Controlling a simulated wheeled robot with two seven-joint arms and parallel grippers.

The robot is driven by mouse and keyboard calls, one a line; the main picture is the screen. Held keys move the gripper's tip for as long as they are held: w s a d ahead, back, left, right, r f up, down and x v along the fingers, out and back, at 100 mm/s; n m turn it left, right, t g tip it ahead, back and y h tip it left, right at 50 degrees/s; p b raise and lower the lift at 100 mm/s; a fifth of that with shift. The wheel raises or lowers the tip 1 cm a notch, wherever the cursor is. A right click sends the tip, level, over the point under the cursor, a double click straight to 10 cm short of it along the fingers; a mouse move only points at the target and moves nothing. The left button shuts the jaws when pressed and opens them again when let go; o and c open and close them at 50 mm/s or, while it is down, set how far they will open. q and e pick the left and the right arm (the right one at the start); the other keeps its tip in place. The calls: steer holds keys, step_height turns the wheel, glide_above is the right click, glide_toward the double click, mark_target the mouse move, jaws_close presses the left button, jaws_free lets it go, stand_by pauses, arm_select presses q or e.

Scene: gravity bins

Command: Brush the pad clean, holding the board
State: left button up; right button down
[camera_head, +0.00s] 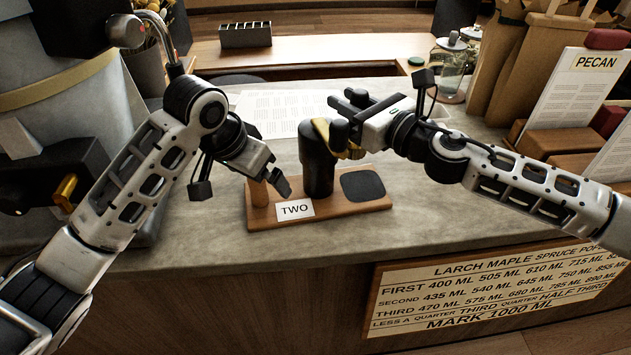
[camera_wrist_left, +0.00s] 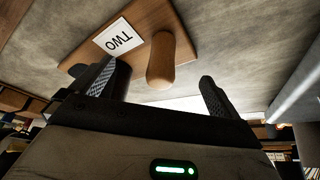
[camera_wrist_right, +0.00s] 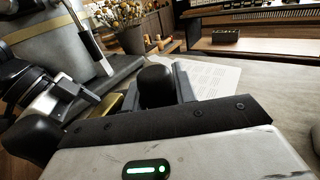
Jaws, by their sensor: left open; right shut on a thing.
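The wooden board (camera_head: 345,210) lies on the counter with a card reading TWO (camera_head: 295,209), a wooden peg (camera_head: 259,193), a black cylinder (camera_head: 318,165) and a dark square pad (camera_head: 363,185). My left gripper (camera_head: 270,178) is open at the peg. In the left wrist view the peg (camera_wrist_left: 160,62) stands between its spread fingers, apart from both. My right gripper (camera_head: 342,120) is shut on a dark-handled thing, seemingly the brush, above the cylinder. Its rounded black end (camera_wrist_right: 157,86) shows between the fingers in the right wrist view. Yellow-gold parts show below the gripper. Its lower end is hidden.
Printed sheets (camera_head: 275,112) lie behind the board. A glass jar (camera_head: 452,62), paper bags and a PECAN sign (camera_head: 575,95) on wooden blocks stand at the right. A large grey container (camera_head: 75,110) stands at the left. The counter right of the board is clear.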

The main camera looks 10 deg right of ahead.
arm_select(q)
steer(key=shift+r, duration=4)
